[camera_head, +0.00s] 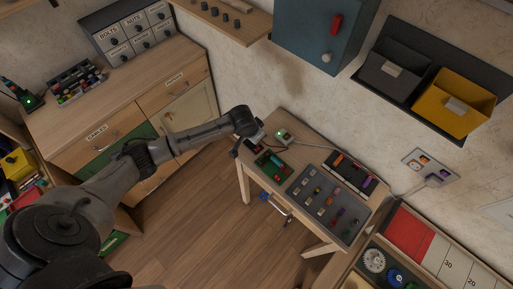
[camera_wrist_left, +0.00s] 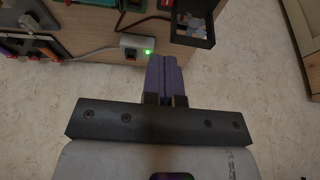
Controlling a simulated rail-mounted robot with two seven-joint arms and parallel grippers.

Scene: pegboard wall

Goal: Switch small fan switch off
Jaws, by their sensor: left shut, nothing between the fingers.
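The switch (camera_head: 284,136) is a small pale box with a lit green light, at the back left of the small table. In the left wrist view the switch box (camera_wrist_left: 135,42) shows a dark rocker and the green light, just beyond and left of my fingertips. A dark square-framed device (camera_wrist_left: 193,24), possibly the small fan, stands to its right; a dark cable runs near both. My left gripper (camera_head: 252,142) is over the table's left back corner, left of the switch. Its purple fingers (camera_wrist_left: 164,62) are shut and empty, seemingly apart from the switch. My right gripper is not in view.
The small table (camera_head: 246,183) also holds a green tray (camera_head: 270,166), a dark mat with several small items (camera_head: 325,203) and a dark rack (camera_head: 349,173). A pale cable runs from the switch toward the wall socket (camera_head: 418,160). A blue cabinet (camera_head: 312,35) hangs above.

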